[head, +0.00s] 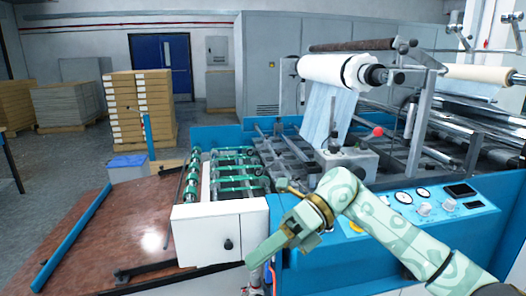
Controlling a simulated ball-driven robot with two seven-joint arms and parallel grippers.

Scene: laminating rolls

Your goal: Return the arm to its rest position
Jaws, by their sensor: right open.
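My right arm (375,222), pale green with a darker pattern, comes in from the lower right and bends in front of the laminating machine. My right gripper (265,224) is open, with its two fingers spread apart in front of the white front cabinet (222,238) of the machine. Nothing shows between the fingers. I cannot tell whether a finger touches the cabinet. My left gripper is not in view.
The blue control panel (425,202) with gauges and knobs lies behind and right of my forearm. A white roll (335,70) sits above the machine, with green rollers (232,168) left of centre. A brown table (110,232) is at left; stacked boxes (140,105) stand behind.

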